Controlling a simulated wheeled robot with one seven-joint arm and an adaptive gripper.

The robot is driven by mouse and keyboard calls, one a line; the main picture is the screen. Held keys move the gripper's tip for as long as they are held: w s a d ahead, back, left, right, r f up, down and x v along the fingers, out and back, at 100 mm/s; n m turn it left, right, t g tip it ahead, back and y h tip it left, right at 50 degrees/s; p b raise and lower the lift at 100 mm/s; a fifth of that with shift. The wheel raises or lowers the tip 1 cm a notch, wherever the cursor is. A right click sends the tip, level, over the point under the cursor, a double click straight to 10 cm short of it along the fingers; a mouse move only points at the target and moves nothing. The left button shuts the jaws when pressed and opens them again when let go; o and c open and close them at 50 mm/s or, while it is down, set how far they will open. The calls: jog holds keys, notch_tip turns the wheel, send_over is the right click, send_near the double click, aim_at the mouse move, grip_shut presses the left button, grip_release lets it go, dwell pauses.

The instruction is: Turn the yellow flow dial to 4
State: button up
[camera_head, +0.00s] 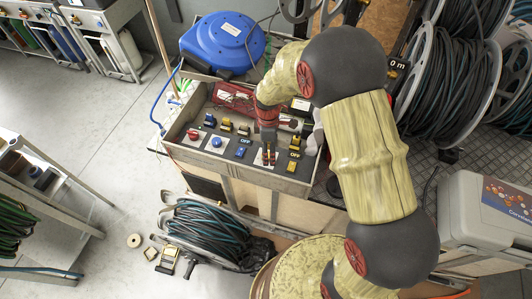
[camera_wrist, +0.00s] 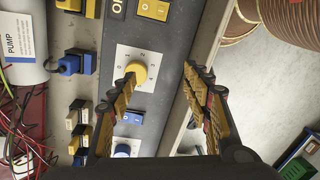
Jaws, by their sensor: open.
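The yellow flow dial (camera_wrist: 138,73) sits on a white square plate (camera_wrist: 124,54) with small numbers, on the grey control panel (camera_wrist: 170,62). Its pointer setting is too small to tell. In the wrist view, my gripper (camera_wrist: 160,80) is open, with one finger on each side of the dial's line. The left fingertip is close to the dial and overlaps its edge in the picture; I cannot tell whether it touches. The right finger is well apart from it. In the head view, my gripper (camera_head: 268,157) points down over the dial's white plate and mostly hides the dial.
A yellow rocker switch (camera_wrist: 153,9) is beside the dial's plate. A blue rocker (camera_wrist: 133,117) and a blue dial (camera_wrist: 122,150) lie on the other side. A blue hose reel (camera_head: 223,42) stands behind the panel. The panel has a raised edge (camera_wrist: 186,95).

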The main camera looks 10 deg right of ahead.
jog(key=w+n, duration=0.1)
jog(key=w, duration=0.1)
jog(key=w+r+n, duration=0.1)
jog(key=n, duration=0.1)
jog(key=shift+w+a+t, duration=0.2)
jog(key=shift+w+t, duration=0.2)
jog(key=n, duration=0.2)
jog(key=shift+w+n, duration=0.1)
jog(key=shift+n, duration=0.2)
notch_tip(320, 180, down, 8)
jog(key=shift+r+b, duration=0.15)
jog(key=shift+b, duration=0.8)
jog(key=shift+c, duration=0.3)
jog(key=c, duration=1.1)
